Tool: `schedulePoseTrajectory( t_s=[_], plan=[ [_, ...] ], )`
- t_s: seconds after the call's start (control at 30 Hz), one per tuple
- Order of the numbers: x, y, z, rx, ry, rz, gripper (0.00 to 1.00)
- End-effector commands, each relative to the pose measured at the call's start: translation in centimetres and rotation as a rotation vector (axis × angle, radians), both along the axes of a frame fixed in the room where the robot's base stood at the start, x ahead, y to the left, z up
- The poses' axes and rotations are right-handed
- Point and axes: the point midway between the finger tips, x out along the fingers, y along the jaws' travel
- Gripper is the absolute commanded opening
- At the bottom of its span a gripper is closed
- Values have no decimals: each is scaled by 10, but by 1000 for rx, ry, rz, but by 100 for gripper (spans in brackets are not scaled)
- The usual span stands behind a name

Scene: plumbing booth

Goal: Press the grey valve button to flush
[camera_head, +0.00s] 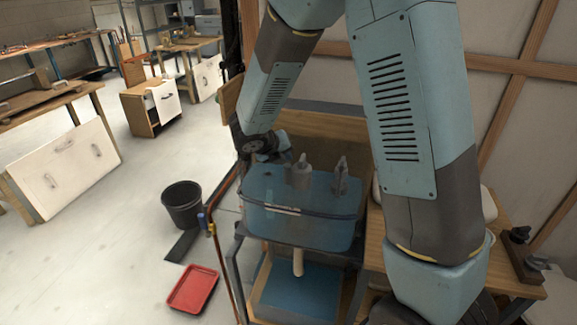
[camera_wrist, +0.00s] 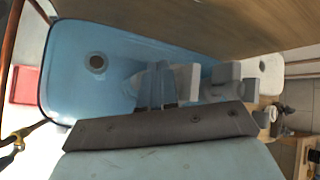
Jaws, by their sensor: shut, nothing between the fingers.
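A translucent blue tank (camera_head: 300,215) stands on a frame in the middle of the head view. Two grey fittings rise from it: a rounded upright one (camera_head: 301,174) and a narrower one (camera_head: 341,178) to its right. I cannot clearly pick out the button on either. My gripper (camera_head: 284,142) is at the tank's back left edge, left of and close to the rounded fitting, partly hidden. In the wrist view the shut fingers (camera_wrist: 160,85) are over the tank (camera_wrist: 62,85), just left of a pale fitting (camera_wrist: 187,78). Contact cannot be judged.
A wooden panel (camera_head: 325,125) stands close behind the tank. A black bucket (camera_head: 182,208), a red tray (camera_head: 194,290) and a copper pipe with a blue-handled valve (camera_head: 207,222) are to the left. Open floor lies farther left, with workbenches (camera_head: 45,100) behind.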

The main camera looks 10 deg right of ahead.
Motion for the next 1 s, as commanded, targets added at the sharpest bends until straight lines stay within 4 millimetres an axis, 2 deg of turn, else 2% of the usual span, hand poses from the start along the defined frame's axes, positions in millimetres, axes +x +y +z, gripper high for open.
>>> schedulePoseTrajectory(
  t_s=[1.0],
  plan=[
    [-1, 0, -10, 0, 5, 1, 0]
  ],
)
